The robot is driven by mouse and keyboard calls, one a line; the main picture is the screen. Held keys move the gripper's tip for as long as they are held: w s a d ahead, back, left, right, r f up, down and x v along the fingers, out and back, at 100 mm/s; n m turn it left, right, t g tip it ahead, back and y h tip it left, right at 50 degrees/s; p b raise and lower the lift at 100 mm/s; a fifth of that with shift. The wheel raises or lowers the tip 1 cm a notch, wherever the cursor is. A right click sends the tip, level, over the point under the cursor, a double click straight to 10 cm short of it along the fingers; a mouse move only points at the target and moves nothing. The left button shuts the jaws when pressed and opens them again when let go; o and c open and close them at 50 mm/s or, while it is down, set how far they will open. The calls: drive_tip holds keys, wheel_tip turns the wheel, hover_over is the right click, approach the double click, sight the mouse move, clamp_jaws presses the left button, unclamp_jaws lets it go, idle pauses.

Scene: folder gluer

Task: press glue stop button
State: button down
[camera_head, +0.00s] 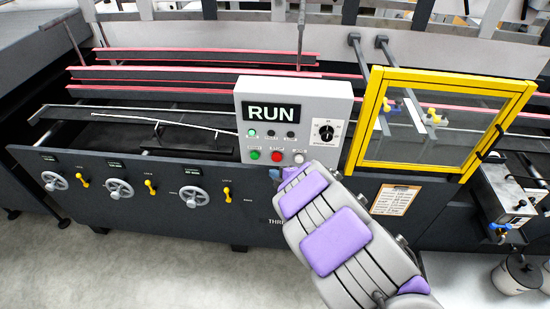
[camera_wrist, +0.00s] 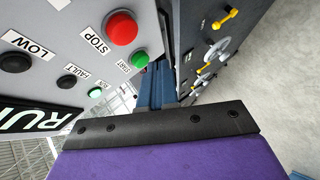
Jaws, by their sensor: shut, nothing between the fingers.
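A grey control box (camera_head: 300,100) with a RUN screen stands on the machine. Its face has a red button (camera_head: 278,156), which shows in the wrist view (camera_wrist: 122,27) with the label STOP. A green button (camera_head: 254,155), labelled START, is beside it, and a pale button (camera_head: 298,158) is at its right. Whether the red button is the glue stop cannot be told. My gripper (camera_head: 275,174) is just below the box's lower edge. In the wrist view its blue fingers (camera_wrist: 157,86) are shut and empty, past the green button and apart from the red one.
A dark knob (camera_head: 326,132) and small lamps are above the buttons. A yellow-framed clear guard (camera_head: 425,125) stands to the right of the box. Handwheels (camera_head: 118,190) and yellow levers line the machine's dark front. Open floor (camera_head: 180,275) lies in front.

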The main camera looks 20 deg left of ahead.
sight(277, 158)
drive_tip(key=w, duration=0.3)
drive_tip(key=shift+w+a+r, duration=0.1)
drive_tip(key=shift+w+a, duration=0.1)
idle(0.6)
drive_tip(key=shift+a, duration=0.2)
drive_tip(key=shift+a, duration=0.1)
drive_tip(key=shift+d, duration=0.25)
drive_tip(key=shift+a, duration=0.2)
idle(0.4)
drive_tip(key=shift+d+p, duration=0.1)
drive_tip(key=shift+p, duration=0.2)
